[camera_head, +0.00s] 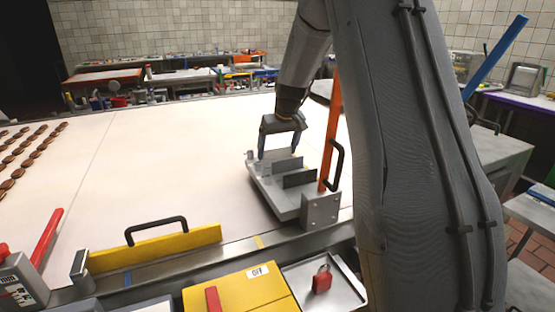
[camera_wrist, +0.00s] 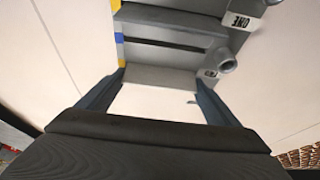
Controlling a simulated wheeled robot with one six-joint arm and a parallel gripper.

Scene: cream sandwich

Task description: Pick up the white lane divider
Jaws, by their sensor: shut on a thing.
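My gripper (camera_head: 279,155) reaches down over the far end of a grey divider rack (camera_head: 280,207) on the pale table. Its fingers are shut on the white lane divider (camera_head: 281,142), a pale plate between them. In the wrist view, the white divider (camera_wrist: 155,101) spans the space between the two fingers of my gripper (camera_wrist: 158,78). Grey upright dividers (camera_head: 299,178) stand in the rack in front of it. I cannot tell whether the white divider's lower edge still touches the rack.
An orange upright bar with a black handle (camera_head: 330,130) stands close right of the rack. A yellow bar with a black handle (camera_head: 155,247) lies along the near edge. A tray with a red padlock (camera_head: 321,281) is at the front. The table's middle is clear.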

